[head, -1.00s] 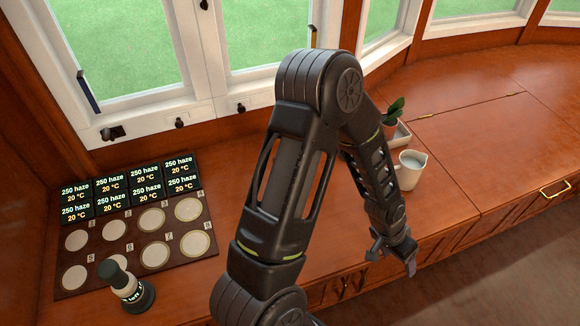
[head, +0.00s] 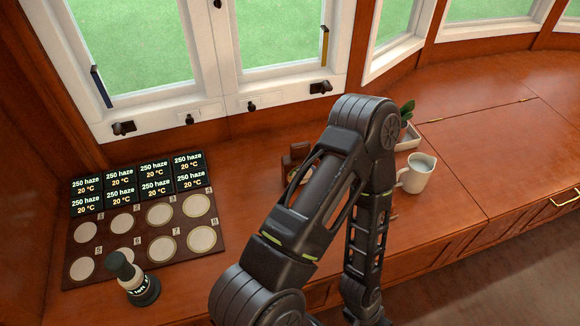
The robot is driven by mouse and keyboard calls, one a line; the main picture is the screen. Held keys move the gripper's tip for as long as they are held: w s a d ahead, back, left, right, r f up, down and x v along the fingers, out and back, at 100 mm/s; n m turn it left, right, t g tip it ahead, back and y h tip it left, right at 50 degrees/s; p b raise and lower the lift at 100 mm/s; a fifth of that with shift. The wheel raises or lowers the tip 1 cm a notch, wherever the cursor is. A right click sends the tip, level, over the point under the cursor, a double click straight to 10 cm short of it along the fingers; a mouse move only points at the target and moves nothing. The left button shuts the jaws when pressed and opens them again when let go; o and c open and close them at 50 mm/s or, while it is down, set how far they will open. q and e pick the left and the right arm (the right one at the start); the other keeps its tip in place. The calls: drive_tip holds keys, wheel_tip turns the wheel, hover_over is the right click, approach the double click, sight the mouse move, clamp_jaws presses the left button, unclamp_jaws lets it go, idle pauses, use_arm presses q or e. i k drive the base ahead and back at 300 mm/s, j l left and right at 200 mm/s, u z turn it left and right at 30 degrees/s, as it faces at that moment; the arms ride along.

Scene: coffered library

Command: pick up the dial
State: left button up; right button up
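I cannot make out the dial for certain. A small dark brown object with a pale round part (head: 295,158) stands on the wooden counter, partly hidden behind my arm; I cannot tell if it is the dial. My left arm rises from the bottom middle, bends at a high elbow and drops again. Its gripper (head: 371,317) is at the bottom edge, mostly cut off, nearer to me than the brown object and apart from it. Its fingers cannot be made out. My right gripper is not in view.
A board with pale round pads (head: 159,215) and several small displays (head: 154,168) lies at left. A dark stamp-like object with a white label (head: 138,284) stands at its front edge. The far-right counter (head: 480,135) is clear.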

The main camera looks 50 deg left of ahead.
sight(291, 164)
drive_tip(key=l+u, duration=0.15)
drive_tip(key=u, duration=0.3)
drive_tip(key=l+u, duration=0.1)
drive_tip(key=u, duration=0.4)
drive_tip(key=k+u, duration=0.1)
drive_tip(key=u, duration=0.35)
drive_tip(key=k+l+u, duration=0.1)
drive_tip(key=u, duration=0.35)
drive_tip(key=i+l+z, duration=0.1)
drive_tip(key=l, duration=0.2)
drive_tip(key=i+l+z, duration=0.15)
drive_tip(key=l, duration=0.2)
drive_tip(key=l+z, duration=0.1)
drive_tip(key=l, duration=0.2)
drive_tip(key=i, duration=0.05)
